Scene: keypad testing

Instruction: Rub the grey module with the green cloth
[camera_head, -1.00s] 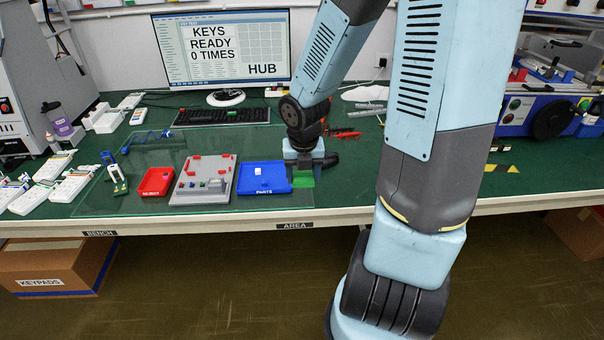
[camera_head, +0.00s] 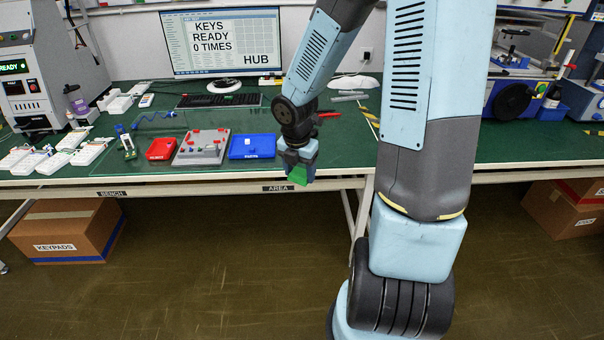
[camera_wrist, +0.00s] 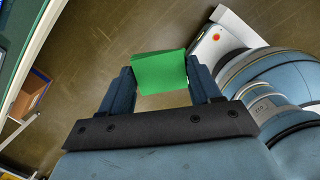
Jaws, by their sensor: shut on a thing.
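My gripper (camera_head: 300,168) is shut on the green cloth (camera_head: 298,177), in front of the bench's front edge. In the wrist view the green cloth (camera_wrist: 160,72) spans the gap between the two dark fingers of my gripper (camera_wrist: 162,88), with floor behind it. A flat grey board (camera_head: 202,155) with red pieces on it lies on the bench, left of my gripper and apart from it. It is the grey thing that best fits the module, but I cannot tell for sure. Its small parts are hard to make out.
A red tray (camera_head: 162,149) and a blue tray (camera_head: 252,147) flank the grey board. Several white units (camera_head: 62,150) lie at the bench's left. A monitor (camera_head: 222,45) stands behind. A KEYPADS box (camera_head: 68,230) is on the floor.

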